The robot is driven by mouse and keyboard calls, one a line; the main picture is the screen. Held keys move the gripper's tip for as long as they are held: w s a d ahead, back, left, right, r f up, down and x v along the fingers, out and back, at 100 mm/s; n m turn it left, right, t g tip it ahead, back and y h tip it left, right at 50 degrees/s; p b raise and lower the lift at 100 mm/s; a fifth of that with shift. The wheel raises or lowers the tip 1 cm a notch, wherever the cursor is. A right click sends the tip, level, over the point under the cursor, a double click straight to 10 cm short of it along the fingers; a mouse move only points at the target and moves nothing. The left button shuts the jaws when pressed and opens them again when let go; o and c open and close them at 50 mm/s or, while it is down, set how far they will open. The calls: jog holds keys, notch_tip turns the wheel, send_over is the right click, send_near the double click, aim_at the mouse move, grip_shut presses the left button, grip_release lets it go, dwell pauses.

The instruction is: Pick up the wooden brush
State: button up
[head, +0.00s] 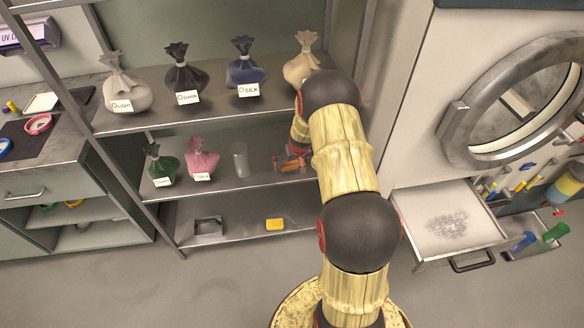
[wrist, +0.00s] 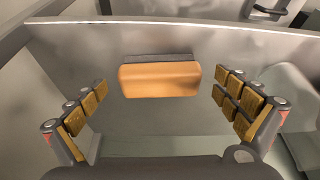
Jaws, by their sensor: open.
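The wooden brush (wrist: 160,80) is an orange-brown block with a dark strip along its far edge. It lies on the grey shelf, centred ahead between my fingers in the wrist view. My gripper (wrist: 161,88) is open, with its yellow-padded fingers on either side of the brush and visible gaps to both. In the head view a brown piece that looks like the brush (head: 292,168) shows at the right of the middle shelf, partly hidden by my gripper and arm.
A clear glass (head: 239,160) stands left of the brush on the middle shelf (head: 225,184), with pink (head: 202,160) and green bags (head: 161,165) further left. Several tagged bags sit on the shelf above. A yellow block (head: 275,224) and dark tray (head: 208,226) are below.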

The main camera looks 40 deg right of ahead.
jog(key=x, duration=0.2)
jog(key=shift+w+f, duration=0.1)
jog(key=shift+f, duration=0.25)
jog(key=shift+r, duration=0.1)
jog(key=c, duration=1.2)
jog(key=shift+o, duration=0.2)
